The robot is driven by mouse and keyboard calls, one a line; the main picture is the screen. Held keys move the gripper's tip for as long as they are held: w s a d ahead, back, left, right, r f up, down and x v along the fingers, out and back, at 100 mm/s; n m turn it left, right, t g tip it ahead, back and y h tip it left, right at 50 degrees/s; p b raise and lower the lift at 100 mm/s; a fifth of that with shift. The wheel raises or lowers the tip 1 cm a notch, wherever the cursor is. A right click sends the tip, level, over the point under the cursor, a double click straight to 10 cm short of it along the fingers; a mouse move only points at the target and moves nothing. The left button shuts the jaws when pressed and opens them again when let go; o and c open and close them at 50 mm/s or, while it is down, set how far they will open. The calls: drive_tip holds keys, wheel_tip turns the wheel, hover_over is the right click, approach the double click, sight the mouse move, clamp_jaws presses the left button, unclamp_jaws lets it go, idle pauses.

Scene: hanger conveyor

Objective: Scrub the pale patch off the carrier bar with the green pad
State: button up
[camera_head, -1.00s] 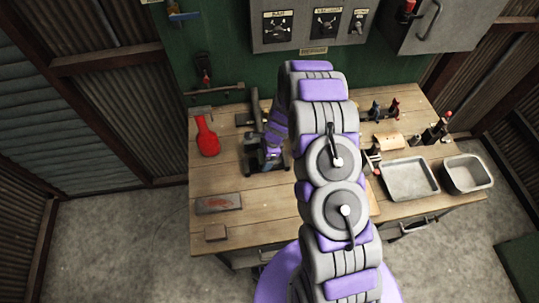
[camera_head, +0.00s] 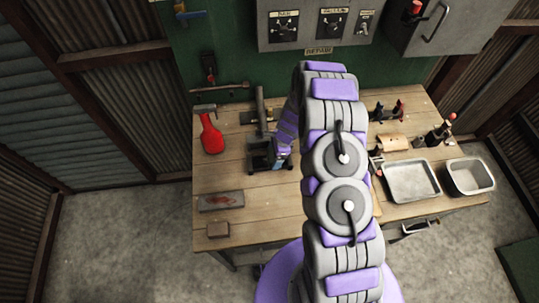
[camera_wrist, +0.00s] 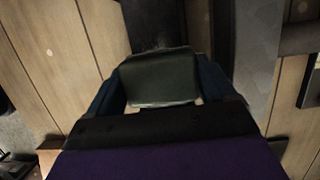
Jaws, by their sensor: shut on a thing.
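The green pad (camera_wrist: 158,80) is dark grey-green and sits between the two blue fingers of my gripper (camera_wrist: 158,86) in the wrist view. My gripper is shut on it. In the head view my gripper (camera_head: 278,160) is small, low over a dark fixture on the bench. A dark metal bar (camera_head: 262,105), probably the carrier bar, stands out behind the fixture. In the wrist view a dark metal surface (camera_wrist: 155,22) lies just beyond the pad; I cannot tell whether they touch. The pale patch cannot be made out; the pad and gripper may hide it.
A red bottle-like object (camera_head: 211,135), a rust-stained plate (camera_head: 221,201) and a small block (camera_head: 218,229) lie left. A shallow tray (camera_head: 411,181) and a deeper bin (camera_head: 469,177) stand right. A grey metal strip (camera_wrist: 257,55) runs beside the pad.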

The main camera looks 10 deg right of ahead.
drive_tip(key=shift+d+f+p, duration=0.15)
drive_tip(key=shift+d+p, duration=0.15)
drive_tip(key=shift+d, duration=1.35)
drive_tip(key=shift+c, duration=0.4)
drive_tip(key=shift+d, duration=0.1)
